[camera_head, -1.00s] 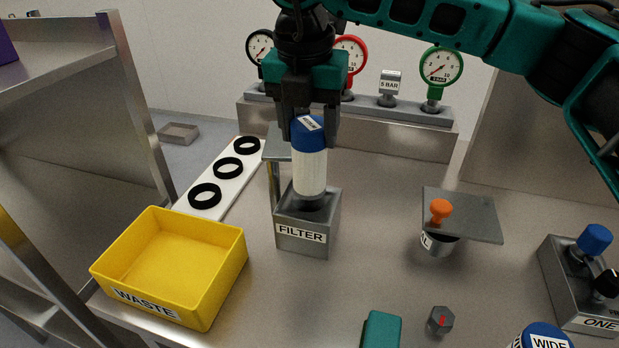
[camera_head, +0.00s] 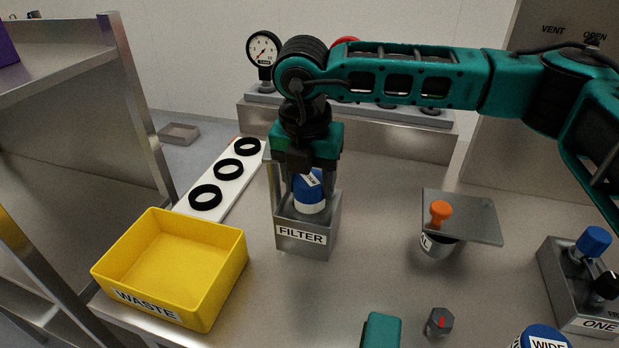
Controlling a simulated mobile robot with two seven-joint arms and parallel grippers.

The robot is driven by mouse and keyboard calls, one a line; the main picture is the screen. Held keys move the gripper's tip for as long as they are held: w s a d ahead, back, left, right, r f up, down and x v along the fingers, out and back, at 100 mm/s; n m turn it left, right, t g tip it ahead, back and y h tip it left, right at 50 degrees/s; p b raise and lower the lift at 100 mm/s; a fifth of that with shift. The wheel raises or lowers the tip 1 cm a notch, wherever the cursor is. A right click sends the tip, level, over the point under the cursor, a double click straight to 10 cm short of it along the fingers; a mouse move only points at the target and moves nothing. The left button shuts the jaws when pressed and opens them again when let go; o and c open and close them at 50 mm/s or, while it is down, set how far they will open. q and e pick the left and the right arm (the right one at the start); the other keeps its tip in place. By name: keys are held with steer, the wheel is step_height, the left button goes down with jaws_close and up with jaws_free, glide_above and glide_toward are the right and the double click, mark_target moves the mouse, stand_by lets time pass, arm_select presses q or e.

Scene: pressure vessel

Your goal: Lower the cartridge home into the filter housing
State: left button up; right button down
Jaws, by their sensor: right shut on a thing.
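The cartridge (camera_head: 309,203) stands upright in the filter housing (camera_head: 304,240), a grey metal box labelled FILTER. Only its blue cap and a short white band show above the housing's rim; the rest is hidden inside. My right gripper (camera_head: 309,178) points down and is shut on the blue cap. Whether the cartridge touches the bottom of the housing cannot be seen. At the bottom edge a teal part (camera_head: 381,330) shows, which may belong to my left arm; its gripper fingers are not visible.
A yellow WASTE bin (camera_head: 172,268) stands left of the housing. A white strip with black rings (camera_head: 205,197) lies behind it. Right are a grey plate with an orange knob (camera_head: 440,213), a hex piece (camera_head: 440,322) and a valve block (camera_head: 585,290). Gauges (camera_head: 263,50) stand at the back.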

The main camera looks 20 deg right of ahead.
steer(key=shift+c, duration=1.8)
jaws_free()
steer(key=shift+f, duration=0.1)
step_height(320, 180, up, 12)
steer(key=s+a, duration=0.1)
steer(key=shift+s, duration=0.25)
